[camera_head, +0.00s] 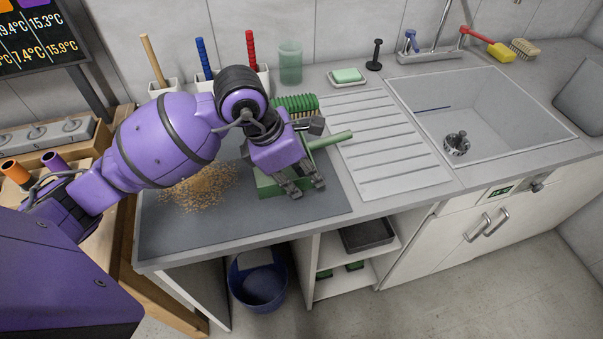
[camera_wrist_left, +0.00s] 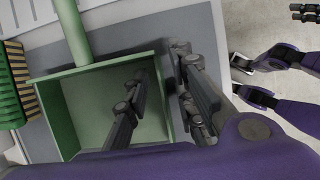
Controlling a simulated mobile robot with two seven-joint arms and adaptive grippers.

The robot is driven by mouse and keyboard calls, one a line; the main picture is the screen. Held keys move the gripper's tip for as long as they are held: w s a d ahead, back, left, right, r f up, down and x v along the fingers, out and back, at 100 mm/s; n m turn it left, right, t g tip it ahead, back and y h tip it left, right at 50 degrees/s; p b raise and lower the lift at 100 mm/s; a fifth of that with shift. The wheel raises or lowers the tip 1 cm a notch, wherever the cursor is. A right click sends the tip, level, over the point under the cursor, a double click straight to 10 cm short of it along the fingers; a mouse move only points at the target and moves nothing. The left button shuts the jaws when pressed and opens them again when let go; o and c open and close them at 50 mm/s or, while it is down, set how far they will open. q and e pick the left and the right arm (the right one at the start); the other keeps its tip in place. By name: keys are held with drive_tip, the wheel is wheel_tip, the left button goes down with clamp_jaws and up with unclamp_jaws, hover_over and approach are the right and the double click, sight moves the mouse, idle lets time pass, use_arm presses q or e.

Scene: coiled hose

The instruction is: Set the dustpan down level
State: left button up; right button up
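The green dustpan (camera_head: 268,187) is at the right part of the dark mat, its handle (camera_head: 331,139) pointing up and right toward the drainboard. I cannot tell whether its base lies flat on the mat. My left gripper (camera_head: 304,190) is over the pan's right side and hides part of it. In the left wrist view the dustpan (camera_wrist_left: 85,95) shows its open inside. The left gripper (camera_wrist_left: 160,118) has its fingers apart, one inside the pan and one outside the right wall. Something like part of my right gripper (camera_wrist_left: 305,12) shows at the top right corner.
Tan crumbs (camera_head: 200,187) lie on the dark mat (camera_head: 190,235), left of the dustpan. Holders with upright coloured handles and a green cup (camera_head: 290,62) line the wall. The ribbed drainboard (camera_head: 385,150) is clear.

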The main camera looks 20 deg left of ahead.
use_arm(q)
drive_tip(key=shift+r, duration=0.25)
drive_tip(key=shift+a+r, duration=0.15)
drive_tip(key=shift+r, duration=0.2)
drive_tip(key=v, duration=1.1)
drive_tip(key=shift+s+r, duration=0.1)
